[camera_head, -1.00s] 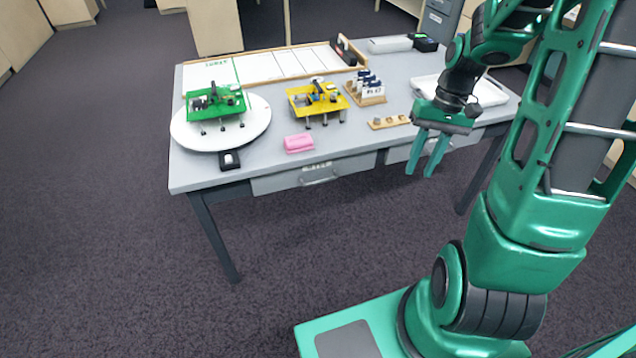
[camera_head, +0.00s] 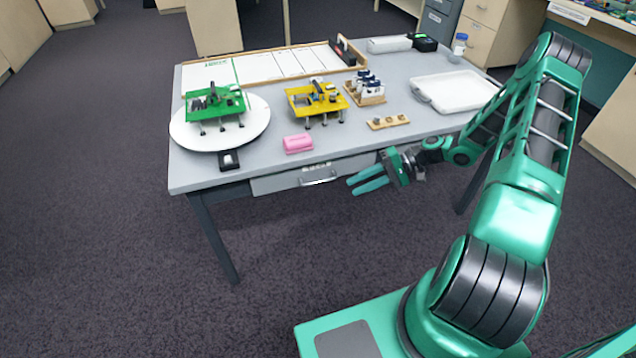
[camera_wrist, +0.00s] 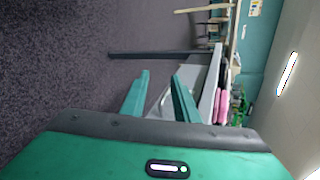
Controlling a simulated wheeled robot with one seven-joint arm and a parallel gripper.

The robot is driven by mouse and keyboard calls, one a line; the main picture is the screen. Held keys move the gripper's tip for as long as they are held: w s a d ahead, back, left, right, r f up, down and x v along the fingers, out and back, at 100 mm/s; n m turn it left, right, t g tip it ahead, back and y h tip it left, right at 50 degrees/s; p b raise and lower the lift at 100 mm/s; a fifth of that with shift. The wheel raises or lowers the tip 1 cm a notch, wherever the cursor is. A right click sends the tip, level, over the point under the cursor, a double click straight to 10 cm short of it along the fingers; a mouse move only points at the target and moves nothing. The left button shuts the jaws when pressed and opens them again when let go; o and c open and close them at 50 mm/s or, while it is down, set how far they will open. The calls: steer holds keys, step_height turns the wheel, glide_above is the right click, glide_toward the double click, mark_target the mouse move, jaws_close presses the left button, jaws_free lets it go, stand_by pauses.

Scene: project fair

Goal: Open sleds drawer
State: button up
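The drawer under the left part of the table has a grey front (camera_head: 275,184), a small label along its top edge and a bright bar handle (camera_head: 319,181). It looks shut; the label is too small to read for sure. My gripper (camera_head: 354,185) is open and empty, just right of this handle, with its fingers pointing left along the table's front. In the wrist view, my gripper's two fingers (camera_wrist: 161,76) are apart, and the handle (camera_wrist: 164,96) shows between them. I see no contact with the handle.
The grey table (camera_head: 350,137) carries a pink block (camera_head: 298,143), a green model (camera_head: 215,103) on a white disc (camera_head: 262,122), a yellow model (camera_head: 300,97) and a white tray (camera_head: 465,90). A black item (camera_head: 229,160) sits at the front edge. Floor in front is clear.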

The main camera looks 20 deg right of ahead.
mark_target(320, 181)
steer(key=w+a+f+t+y, duration=0.1)
steer(key=w+a, duration=0.1)
steer(key=a, duration=0.1)
steer(key=w+a+f+m+t+y, duration=0.1)
steer(key=w+a+t, duration=0.1)
steer(key=w+a, duration=0.1)
steer(key=w+a+f+m+t+y, duration=0.1)
steer(key=w+a, duration=0.2)
steer(key=a, duration=0.1)
steer(key=shift+a+f+t, duration=0.15)
steer(key=shift+f+t, duration=0.15)
steer(key=shift+w, duration=0.1)
